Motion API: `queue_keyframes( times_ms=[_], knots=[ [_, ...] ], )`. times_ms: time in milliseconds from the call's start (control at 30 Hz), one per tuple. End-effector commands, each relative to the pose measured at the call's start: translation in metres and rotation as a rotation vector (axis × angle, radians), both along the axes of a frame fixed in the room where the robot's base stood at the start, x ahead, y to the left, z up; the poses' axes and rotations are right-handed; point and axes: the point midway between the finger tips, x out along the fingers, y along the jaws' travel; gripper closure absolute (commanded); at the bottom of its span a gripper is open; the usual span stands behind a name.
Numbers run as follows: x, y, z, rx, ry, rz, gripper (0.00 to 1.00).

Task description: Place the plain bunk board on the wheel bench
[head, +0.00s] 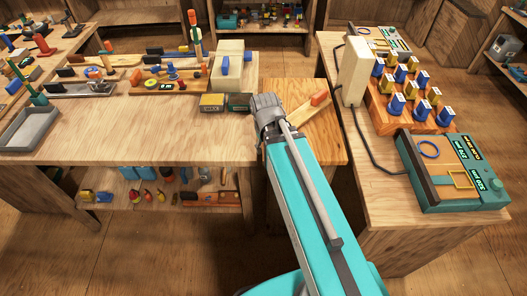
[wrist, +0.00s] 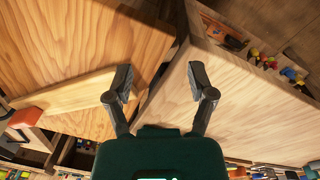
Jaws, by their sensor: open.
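A pale wooden board (head: 309,117) lies on a small orange-brown wooden table (head: 286,91) between the two larger benches; it looks like the plain bunk board. An orange-red block sits at its far end. In the wrist view the board (wrist: 72,94) is at the left, its near end close to the left finger. My gripper (wrist: 160,84) is open and empty, above the gap between the small table and the pale bench (wrist: 225,100). In the head view my arm hides the fingertips. I cannot tell which surface is the wheel bench.
The pale left bench (head: 130,128) has a clear front half, with boards, tools and a beige box (head: 228,75) behind. The right bench (head: 375,193) holds a rack of blue and yellow reels (head: 411,104), a white box (head: 354,70) and a green device (head: 455,170).

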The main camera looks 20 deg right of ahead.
Motion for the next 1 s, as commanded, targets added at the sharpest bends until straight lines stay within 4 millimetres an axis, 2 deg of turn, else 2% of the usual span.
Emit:
queue_keyframes(
  times_ms=[33, 200, 533, 633, 1000],
  knots=[
    [-0.007, 0.005, 0.000, 0.019, 0.009, -0.045, 0.29],
    [-0.018, 0.016, -0.001, 0.058, 0.030, -0.158, 0.29],
    [-0.020, 0.019, -0.001, 0.066, 0.036, -0.184, 0.29],
    [-0.019, 0.018, -0.001, 0.065, 0.035, -0.184, 0.43],
    [-0.019, 0.018, 0.000, 0.065, 0.035, -0.183, 0.43]
  ],
)
